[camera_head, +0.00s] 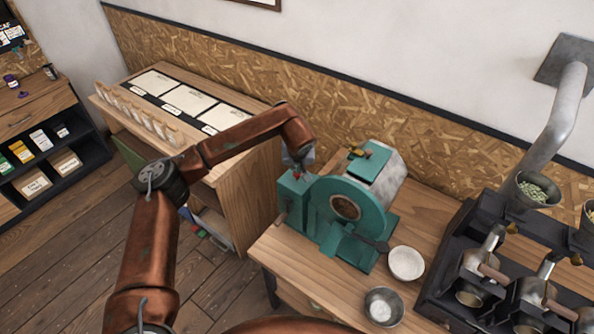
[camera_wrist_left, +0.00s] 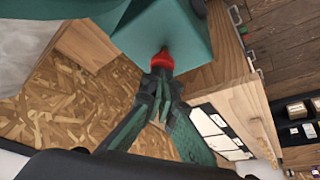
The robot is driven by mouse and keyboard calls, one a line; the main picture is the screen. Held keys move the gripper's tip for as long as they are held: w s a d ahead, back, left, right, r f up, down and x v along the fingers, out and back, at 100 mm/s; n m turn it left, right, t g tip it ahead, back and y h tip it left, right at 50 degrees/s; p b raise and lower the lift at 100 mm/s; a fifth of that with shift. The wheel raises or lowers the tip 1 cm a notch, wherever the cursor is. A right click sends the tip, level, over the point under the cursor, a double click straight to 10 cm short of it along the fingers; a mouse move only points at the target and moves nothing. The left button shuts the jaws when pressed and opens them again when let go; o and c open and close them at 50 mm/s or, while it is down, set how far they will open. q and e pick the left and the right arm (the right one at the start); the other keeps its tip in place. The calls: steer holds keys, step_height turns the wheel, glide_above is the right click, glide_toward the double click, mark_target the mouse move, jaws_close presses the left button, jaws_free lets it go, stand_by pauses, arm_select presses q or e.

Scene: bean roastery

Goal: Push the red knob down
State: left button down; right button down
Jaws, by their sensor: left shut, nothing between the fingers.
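The red knob (camera_head: 297,176) sits on top of the teal box (camera_head: 292,196) at the left side of the teal machine (camera_head: 329,216). In the left wrist view the red knob (camera_wrist_left: 162,60) stands out from the teal box (camera_wrist_left: 188,38). My left gripper (camera_head: 297,168) is shut and empty, with its fingertips right at the knob. In the left wrist view the fingertips (camera_wrist_left: 162,74) overlap the knob's near edge. They look to be touching it or very close. The gripper hides part of the knob. My right gripper is not in view.
The machine stands on a wooden table (camera_head: 330,294) with a white bowl (camera_head: 406,263) and a metal bowl (camera_head: 384,307) to its right. A black rack with metal scoops (camera_head: 480,262) is further right. A wooden cabinet (camera_head: 240,185) stands behind my left arm.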

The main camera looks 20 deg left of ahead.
arm_select(q)
steer(key=shift+f, duration=0.5)
steer(key=shift+r+p, duration=0.7)
steer(key=shift+r, duration=1.05)
step_height(320, 180, up, 5)
steer(key=shift+f+p, duration=0.15)
steer(key=shift+p, duration=1.05)
